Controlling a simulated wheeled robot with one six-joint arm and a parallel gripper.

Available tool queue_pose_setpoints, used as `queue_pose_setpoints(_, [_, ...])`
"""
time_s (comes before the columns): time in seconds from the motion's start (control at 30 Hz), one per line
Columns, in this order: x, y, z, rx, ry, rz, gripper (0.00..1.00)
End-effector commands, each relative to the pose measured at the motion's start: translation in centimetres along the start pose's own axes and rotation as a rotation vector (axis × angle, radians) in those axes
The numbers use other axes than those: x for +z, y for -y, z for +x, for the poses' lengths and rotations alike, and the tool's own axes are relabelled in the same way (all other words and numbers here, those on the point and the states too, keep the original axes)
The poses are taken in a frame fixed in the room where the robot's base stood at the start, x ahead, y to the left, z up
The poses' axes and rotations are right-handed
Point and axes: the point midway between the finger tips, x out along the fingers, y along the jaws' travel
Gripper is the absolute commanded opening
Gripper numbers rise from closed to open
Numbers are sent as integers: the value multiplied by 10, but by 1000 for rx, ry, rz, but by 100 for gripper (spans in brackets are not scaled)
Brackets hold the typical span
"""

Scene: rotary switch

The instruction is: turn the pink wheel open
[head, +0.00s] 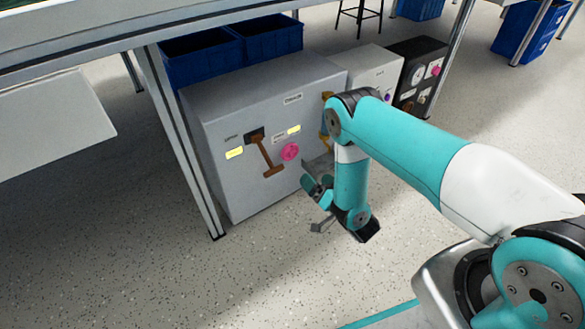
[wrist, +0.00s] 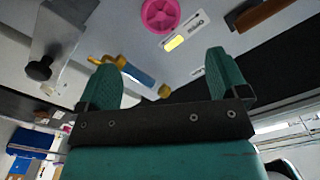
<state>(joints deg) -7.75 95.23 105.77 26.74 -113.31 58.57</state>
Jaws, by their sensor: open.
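The pink wheel (head: 290,152) is on the front face of a grey cabinet (head: 240,190), to the right of a brown lever. In the wrist view the pink wheel (wrist: 160,14) shows at the top middle, beyond my fingertips, partly cut by the frame edge. My gripper (head: 313,205) is in front of the cabinet, to the right of and below the wheel in the head view, and apart from it. In the wrist view my gripper (wrist: 162,75) has its two teal fingers spread wide with nothing between them.
A brown lever (head: 266,155) sticks out left of the wheel. A smaller white cabinet (head: 375,75) and a black box (head: 418,65) stand to the right. A table leg (head: 180,140) stands at the cabinet's left. Open floor lies in front.

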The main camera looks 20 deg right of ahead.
Motion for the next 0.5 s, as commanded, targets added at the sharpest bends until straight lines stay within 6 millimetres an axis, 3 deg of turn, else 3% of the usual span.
queue_pose_setpoints(0.13, [6,-3,4,-1,-1,0,92])
queue_pose_setpoints(0.5, [4,-1,92,-4,-3,-3,92])
